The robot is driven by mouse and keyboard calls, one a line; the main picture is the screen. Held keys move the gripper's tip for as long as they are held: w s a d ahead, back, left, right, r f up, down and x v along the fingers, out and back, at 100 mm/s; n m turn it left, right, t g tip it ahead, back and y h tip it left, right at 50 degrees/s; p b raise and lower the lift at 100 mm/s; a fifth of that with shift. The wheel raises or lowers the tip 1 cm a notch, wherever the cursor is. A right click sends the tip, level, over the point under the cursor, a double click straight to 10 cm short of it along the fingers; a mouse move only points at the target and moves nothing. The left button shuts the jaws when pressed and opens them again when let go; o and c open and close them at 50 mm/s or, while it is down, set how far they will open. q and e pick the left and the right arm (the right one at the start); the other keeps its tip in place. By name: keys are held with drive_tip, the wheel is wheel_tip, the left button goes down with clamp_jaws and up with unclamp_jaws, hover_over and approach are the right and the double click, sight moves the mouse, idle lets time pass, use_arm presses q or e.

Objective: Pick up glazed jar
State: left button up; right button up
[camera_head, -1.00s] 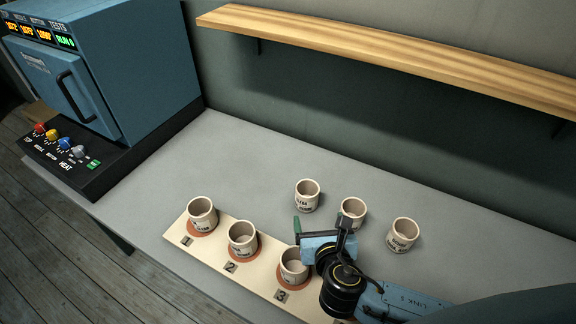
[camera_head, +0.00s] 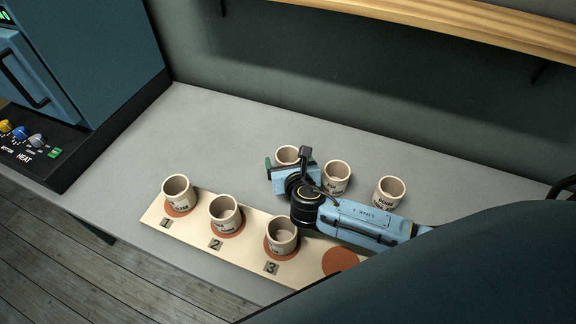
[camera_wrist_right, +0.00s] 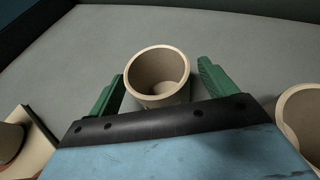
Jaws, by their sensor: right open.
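Several cream jars with dark lettering stand on the table. In the head view the back row holds a left jar (camera_head: 288,154), a middle jar (camera_head: 337,175) and a right jar (camera_head: 390,191). I cannot tell from their look which is the glazed one. My right gripper (camera_head: 283,166) is at the back-left jar and hides its lower part. In the right wrist view the open green fingers (camera_wrist_right: 160,92) stand on either side of an upright jar (camera_wrist_right: 158,78), with gaps on both sides. My left gripper is not in view.
A cream board (camera_head: 190,237) in front carries three more jars on terracotta discs, by numbers 1, 2 and 3. A fourth disc (camera_head: 340,261) is bare. The blue kiln (camera_head: 90,60) stands at left, a wooden shelf (camera_head: 450,22) above. The grey table (camera_head: 200,120) is clear behind.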

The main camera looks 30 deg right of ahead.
drive_tip(key=shift+x, duration=1.05)
drive_tip(key=c, duration=1.1)
